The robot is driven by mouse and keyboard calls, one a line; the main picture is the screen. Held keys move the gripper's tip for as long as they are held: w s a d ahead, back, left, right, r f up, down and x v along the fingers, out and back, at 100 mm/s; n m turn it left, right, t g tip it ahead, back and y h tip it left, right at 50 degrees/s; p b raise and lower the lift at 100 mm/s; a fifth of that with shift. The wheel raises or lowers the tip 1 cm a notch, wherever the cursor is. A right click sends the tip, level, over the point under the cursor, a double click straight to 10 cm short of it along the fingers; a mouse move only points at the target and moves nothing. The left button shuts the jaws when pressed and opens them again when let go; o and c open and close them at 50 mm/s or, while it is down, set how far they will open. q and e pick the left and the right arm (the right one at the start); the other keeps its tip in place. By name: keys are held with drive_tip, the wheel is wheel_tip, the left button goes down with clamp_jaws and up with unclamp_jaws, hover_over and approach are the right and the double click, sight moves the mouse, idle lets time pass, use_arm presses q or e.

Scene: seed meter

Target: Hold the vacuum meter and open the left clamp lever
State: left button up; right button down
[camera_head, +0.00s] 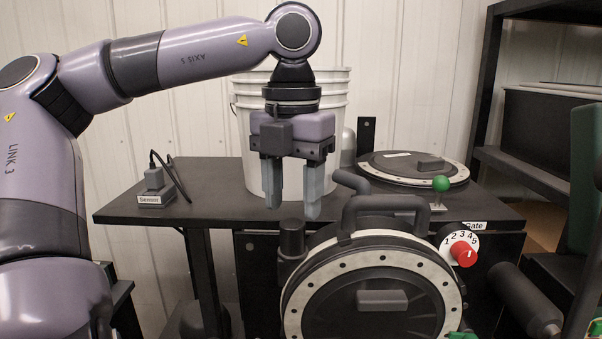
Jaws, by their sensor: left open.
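The vacuum meter (290,306) is a round dark housing with a pale rim dotted with holes, at the bottom centre. A thick dark handle (385,204) arches over its top. My left gripper (292,205) points down with its two grey fingers apart and empty, above and left of the handle, in front of a white bucket. It touches nothing that I can make out. A green piece (462,336) shows at the bottom edge, right of the meter; I cannot tell whether it is a clamp lever. The meter's lower part is cut off. My right gripper is not in view.
A white bucket (245,130) stands on the dark table (120,205). A red dial (463,253) is beside the meter. Shelving stands at far right.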

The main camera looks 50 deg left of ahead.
sight(294, 222)
use_arm(q)
drive_tip(key=shift+f, duration=2.4)
clamp_jaws()
